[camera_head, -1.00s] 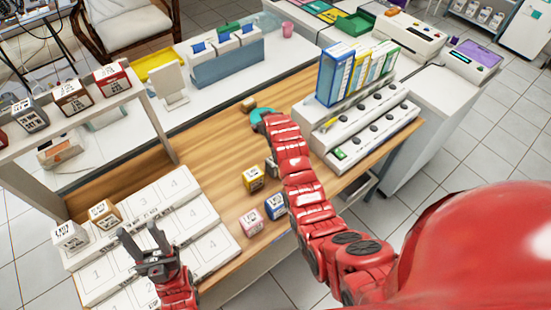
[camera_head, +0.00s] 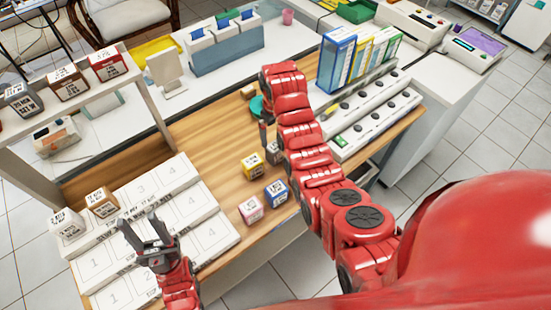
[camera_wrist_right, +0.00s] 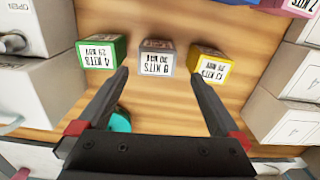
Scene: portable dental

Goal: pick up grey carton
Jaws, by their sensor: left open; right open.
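The grey carton (camera_wrist_right: 158,58) stands on the wooden table, between a green carton (camera_wrist_right: 101,52) on its left and a yellow carton (camera_wrist_right: 210,68) on its right in the right wrist view. My right gripper (camera_wrist_right: 157,76) is open, its fingertips pointing toward the grey carton with nothing held. In the head view the grey carton (camera_head: 273,153) is partly hidden by my right arm, next to the yellow carton (camera_head: 253,165). The right gripper (camera_head: 264,132) is mostly hidden there, just beyond the carton. My left gripper (camera_head: 143,228) is open and empty over the numbered white trays.
A blue carton (camera_head: 276,193) and a pink carton (camera_head: 250,209) stand near the table's front edge. A teal object (camera_head: 257,107) lies behind my right arm. White numbered trays (camera_head: 205,205) fill the left. A rack with upright boxes (camera_head: 338,62) stands at the right. Bare wood lies left of the cartons.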

